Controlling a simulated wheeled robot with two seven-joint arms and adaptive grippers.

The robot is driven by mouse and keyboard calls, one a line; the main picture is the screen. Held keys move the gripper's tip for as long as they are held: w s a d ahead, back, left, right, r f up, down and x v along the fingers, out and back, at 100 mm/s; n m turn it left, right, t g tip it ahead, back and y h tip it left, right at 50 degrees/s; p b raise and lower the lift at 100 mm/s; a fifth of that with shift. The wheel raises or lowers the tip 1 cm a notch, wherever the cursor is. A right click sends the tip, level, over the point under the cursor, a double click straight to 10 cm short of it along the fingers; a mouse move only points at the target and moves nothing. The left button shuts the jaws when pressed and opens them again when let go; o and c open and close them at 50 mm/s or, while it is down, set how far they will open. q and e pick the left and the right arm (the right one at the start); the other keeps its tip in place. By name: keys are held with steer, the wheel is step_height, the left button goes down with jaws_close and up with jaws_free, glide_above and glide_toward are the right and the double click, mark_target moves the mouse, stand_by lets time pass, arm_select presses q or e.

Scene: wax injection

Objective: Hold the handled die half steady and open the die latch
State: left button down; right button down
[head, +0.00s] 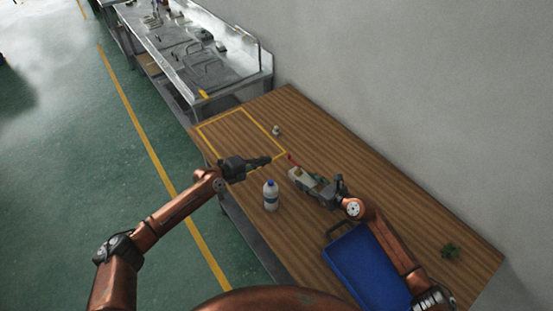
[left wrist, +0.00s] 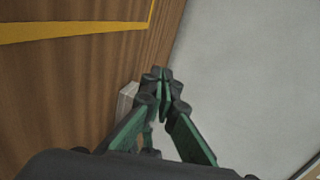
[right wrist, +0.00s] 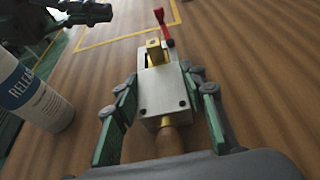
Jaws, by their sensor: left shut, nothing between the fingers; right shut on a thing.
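The die is a pale metal block (right wrist: 161,95) with a brass piece at its far end and a wooden handle (right wrist: 170,141) at its near end. It also shows in the head view (head: 296,174). The red latch lever (right wrist: 163,27) sticks out past the die's far end. My right gripper (right wrist: 160,80) is shut on the handled die half, one finger along each side. My left gripper (head: 269,160) is shut and empty, left of the red lever and apart from it. In the left wrist view its fingertips (left wrist: 163,75) meet; a pale block beside them is mostly hidden.
A white bottle (head: 270,196) stands left of the die, below my left gripper in the head view. A blue tray (head: 352,262) lies at the near side. A small pale object (head: 276,130) sits by the yellow outline.

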arm_select(q)
steer(key=v, duration=0.6)
steer(key=shift+w+a+r, duration=0.15)
steer(key=shift+w+a, duration=0.15)
steer(key=shift+w, duration=0.1)
steer(key=w+d+g, duration=0.1)
steer(key=d, duration=0.1)
steer(key=w+d+f+m+g, duration=0.1)
steer(key=d, duration=0.2)
steer(key=w+d+f+g+y, duration=0.1)
steer(key=d, duration=0.2)
steer(key=shift+w+f+m, duration=0.1)
steer(key=shift+f+m, duration=0.15)
steer(key=shift+m, duration=0.05)
steer(key=w+d, duration=0.1)
steer(key=d, duration=0.2)
steer(key=shift+w+f, duration=0.1)
steer(key=shift+w, duration=0.3)
steer(key=shift+w+d, duration=0.2)
steer(key=shift+d, duration=0.1)
